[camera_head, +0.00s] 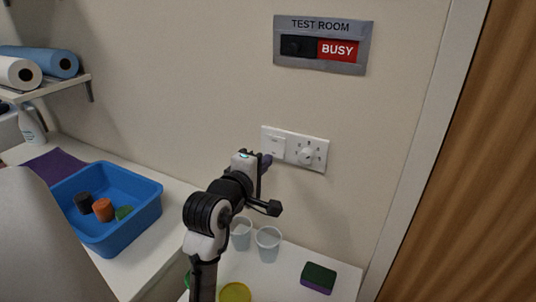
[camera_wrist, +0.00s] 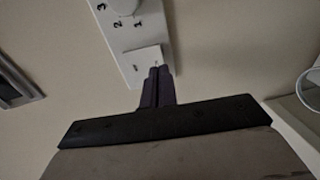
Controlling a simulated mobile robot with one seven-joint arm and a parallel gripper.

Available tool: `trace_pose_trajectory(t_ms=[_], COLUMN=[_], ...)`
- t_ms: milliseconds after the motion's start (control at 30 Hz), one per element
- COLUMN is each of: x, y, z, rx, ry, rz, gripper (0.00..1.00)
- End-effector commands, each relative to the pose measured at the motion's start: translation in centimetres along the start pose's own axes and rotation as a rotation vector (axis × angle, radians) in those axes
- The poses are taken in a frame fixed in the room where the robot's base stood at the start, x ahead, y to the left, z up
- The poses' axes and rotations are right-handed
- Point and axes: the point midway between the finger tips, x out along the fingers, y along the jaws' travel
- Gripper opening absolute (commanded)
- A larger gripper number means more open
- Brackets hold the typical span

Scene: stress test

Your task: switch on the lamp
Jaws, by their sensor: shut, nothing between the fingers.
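A white wall plate (camera_head: 295,137) carries a square rocker switch (camera_head: 277,145) on its left and a round dial (camera_head: 306,156) with marks around it on its right. My gripper (camera_head: 267,159) is shut and empty, at the left end of the plate, by the rocker's lower left. In the wrist view my closed fingertips (camera_wrist: 157,70) overlap the edge of the rocker (camera_wrist: 143,55); I cannot tell whether they touch it. The dial (camera_wrist: 123,5) with its numbers lies beyond, at the top edge. No lamp is recognisable in either view.
A TEST ROOM sign (camera_head: 323,45) showing BUSY hangs above the plate. Below are two pale cups (camera_head: 268,245), a sponge (camera_head: 318,278) and a yellow round item (camera_head: 235,292). A blue bin (camera_head: 135,218) stands on the left counter. A wooden door (camera_head: 475,190) is at right.

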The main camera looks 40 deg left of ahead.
Motion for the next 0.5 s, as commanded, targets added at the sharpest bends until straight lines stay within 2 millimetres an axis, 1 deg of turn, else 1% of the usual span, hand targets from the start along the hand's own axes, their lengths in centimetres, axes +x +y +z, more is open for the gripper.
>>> trace_pose_trajectory(t_ms=[100, 200, 500], x=[1.3, 1.9, 2.1], y=[0.2, 0.1, 0.0], z=[-0.1, -0.1, 0.0], rx=[0.0, 0.001, 0.001], ry=[0.0, 0.001, 0.001], rz=[-0.001, 0.0, 0.0], gripper=[0.0, 0.0, 0.0])
